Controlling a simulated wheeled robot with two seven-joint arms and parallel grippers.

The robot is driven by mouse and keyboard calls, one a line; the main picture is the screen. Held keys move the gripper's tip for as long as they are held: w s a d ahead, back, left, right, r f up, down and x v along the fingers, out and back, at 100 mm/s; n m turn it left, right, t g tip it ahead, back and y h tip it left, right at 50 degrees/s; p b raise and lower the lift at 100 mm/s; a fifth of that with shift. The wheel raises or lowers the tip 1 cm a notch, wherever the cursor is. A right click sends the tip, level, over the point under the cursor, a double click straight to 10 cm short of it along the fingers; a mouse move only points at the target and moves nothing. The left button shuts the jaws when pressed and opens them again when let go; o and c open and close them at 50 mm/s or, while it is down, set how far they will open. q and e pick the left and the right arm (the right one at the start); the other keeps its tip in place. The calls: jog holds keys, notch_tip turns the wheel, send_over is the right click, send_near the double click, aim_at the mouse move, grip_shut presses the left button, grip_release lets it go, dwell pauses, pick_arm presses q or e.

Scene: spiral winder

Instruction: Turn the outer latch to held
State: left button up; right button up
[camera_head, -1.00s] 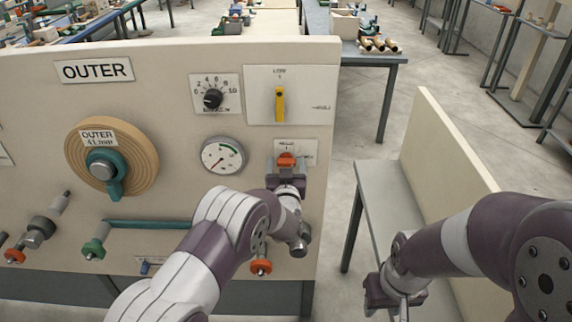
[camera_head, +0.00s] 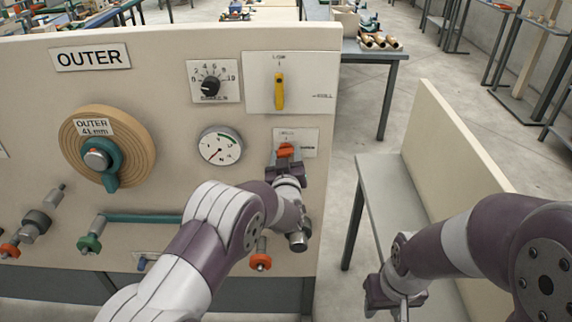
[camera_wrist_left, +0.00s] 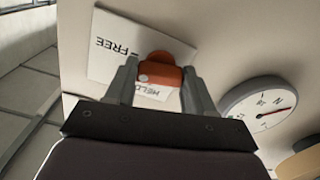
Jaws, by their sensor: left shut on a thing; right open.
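The outer latch is a small orange handle (camera_head: 285,149) in front of a white label plate (camera_head: 308,140) at the panel's right side, below the yellow lever. In the left wrist view the orange latch (camera_wrist_left: 160,72) sits between both fingers, with the words HELD and FREE on the plate (camera_wrist_left: 110,45) behind it. My left gripper (camera_head: 284,160) is shut on the latch, which looks tilted in the head view. The fingers hide part of it, and I cannot tell exactly which mark it points to. My right gripper (camera_head: 393,300) is away from the panel, low at the right.
The panel also carries a yellow lever (camera_head: 280,92), a black dial (camera_head: 211,86), a gauge (camera_head: 221,145), a wooden OUTER disc (camera_head: 138,135) with a teal handle, and several knobs below. A grey bench (camera_head: 385,200) with a cream board stands to the right.

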pick_arm(q)
jog(key=shift+n+b, duration=7.7)
jog(key=shift+b, duration=2.3)
jog(key=o, duration=1)
jog(key=shift+o, duration=0.2)
jog(key=s+b, duration=0.1)
jog(key=s, duration=1.1)
jog(key=shift+s, duration=0.35)
